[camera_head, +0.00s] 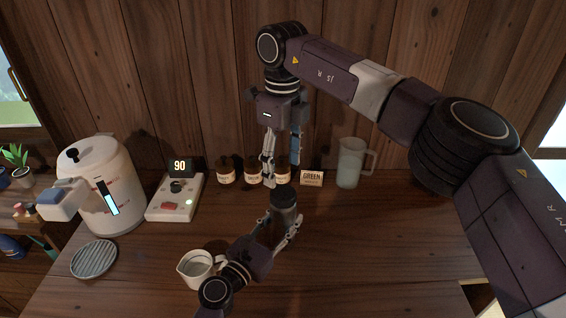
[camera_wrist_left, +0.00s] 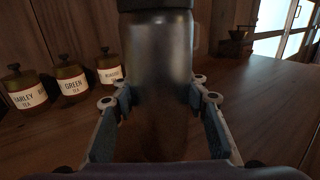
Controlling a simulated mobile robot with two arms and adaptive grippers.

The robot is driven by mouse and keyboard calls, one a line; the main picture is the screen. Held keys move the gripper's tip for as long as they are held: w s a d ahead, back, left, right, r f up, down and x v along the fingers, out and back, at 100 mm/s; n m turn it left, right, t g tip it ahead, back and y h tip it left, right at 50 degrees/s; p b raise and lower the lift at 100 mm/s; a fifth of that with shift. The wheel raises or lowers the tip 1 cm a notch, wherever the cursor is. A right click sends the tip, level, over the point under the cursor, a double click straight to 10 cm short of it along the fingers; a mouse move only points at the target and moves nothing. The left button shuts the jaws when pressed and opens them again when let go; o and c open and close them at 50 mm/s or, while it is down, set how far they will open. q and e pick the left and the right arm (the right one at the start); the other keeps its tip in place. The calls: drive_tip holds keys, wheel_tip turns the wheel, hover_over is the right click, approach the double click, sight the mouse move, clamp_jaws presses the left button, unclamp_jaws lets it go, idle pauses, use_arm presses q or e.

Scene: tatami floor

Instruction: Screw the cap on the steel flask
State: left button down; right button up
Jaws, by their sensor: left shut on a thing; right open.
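The steel flask (camera_wrist_left: 160,60) stands upright, dark grey and smooth, in the left wrist view. It also shows near the middle of the table in the head view (camera_head: 285,215). A black cap (camera_head: 284,195) sits on its top; how far it is screwed down I cannot tell. My left gripper (camera_wrist_left: 157,97) is shut around the flask's body, one finger on each side. My right gripper (camera_head: 281,172) hangs just above the cap, fingers pointing down, open and empty.
A white pitcher (camera_head: 197,267) stands close to my left gripper. A white urn (camera_head: 105,175) and a control box reading 90 (camera_head: 172,208) are left. The table's right is clear.

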sight(283, 193)
drive_tip(key=n, duration=0.6)
drive_tip(key=shift+r+n, duration=0.2)
drive_tip(key=shift+n, duration=0.2)
drive_tip(key=shift+f, duration=4)
drive_tip(key=c, duration=1.2)
drive_tip(key=m, duration=0.3)
drive_tip(key=shift+m, duration=0.3)
drive_tip(key=m, duration=0.4)
drive_tip(key=shift+m, duration=0.3)
drive_tip(key=o, duration=1.3)
drive_tip(key=shift+c, duration=0.2)
